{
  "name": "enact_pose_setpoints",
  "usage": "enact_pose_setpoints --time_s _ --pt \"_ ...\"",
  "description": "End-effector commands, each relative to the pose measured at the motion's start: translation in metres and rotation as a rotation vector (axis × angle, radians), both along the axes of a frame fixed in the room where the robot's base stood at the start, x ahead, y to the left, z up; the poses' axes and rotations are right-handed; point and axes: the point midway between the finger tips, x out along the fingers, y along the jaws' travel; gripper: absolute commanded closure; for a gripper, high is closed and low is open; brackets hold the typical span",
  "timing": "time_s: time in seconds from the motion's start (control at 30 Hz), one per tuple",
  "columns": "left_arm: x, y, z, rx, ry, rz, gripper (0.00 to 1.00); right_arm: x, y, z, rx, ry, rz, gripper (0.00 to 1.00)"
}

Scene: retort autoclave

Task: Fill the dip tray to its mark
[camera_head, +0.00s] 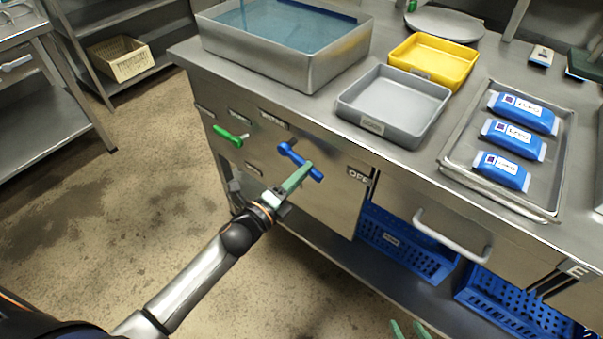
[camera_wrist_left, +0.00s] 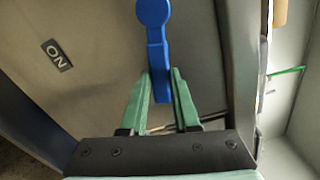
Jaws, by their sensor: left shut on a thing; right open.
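The dip tray (camera_head: 300,67) is a deep steel basin at the back left of the counter, holding blue water (camera_head: 285,28). A thin blue stream (camera_head: 243,12) falls into it. A dark blue band shows on its back inner wall; I cannot tell whether the water meets a mark. A blue valve handle (camera_head: 288,150) sits tilted on the front panel, between the tags ON and OFF. My left gripper (camera_head: 298,178) is shut on its lower end; the handle also shows between the fingers in the left wrist view (camera_wrist_left: 154,35). My right gripper (camera_head: 409,329) is open and empty at the bottom edge.
A green valve handle (camera_head: 228,136) is left of the blue one. A grey tray (camera_head: 385,125), a yellow tray (camera_head: 458,53) and a steel tray (camera_head: 465,167) with blue packs (camera_head: 507,170) stand on the counter. A drawer handle (camera_head: 450,240) juts out above blue crates (camera_head: 405,245).

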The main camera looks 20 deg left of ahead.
Motion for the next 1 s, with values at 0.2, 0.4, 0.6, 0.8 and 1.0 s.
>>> enact_pose_setpoints --time_s 0.2,0.4,0.6,0.8,1.0 --pt "0.000 0.000 0.000 -0.001 0.001 0.000 1.00 0.000 0.000 0.000 0.000 0.001 0.000 0.50" --pt "-0.001 -0.002 0.014 -0.111 0.041 0.000 1.00 -0.001 0.001 0.017 0.001 0.004 0.001 0.50" --pt "-0.001 -0.002 0.022 -0.246 0.090 0.001 1.00 -0.002 0.004 0.025 0.004 0.012 0.007 0.50" --pt "-0.001 -0.002 0.021 -0.273 0.099 0.001 1.00 0.002 0.005 0.025 0.005 0.004 0.007 0.50" --pt "-0.001 -0.002 0.021 -0.273 0.098 0.001 0.65 0.002 0.005 0.024 0.007 0.004 0.007 0.50"
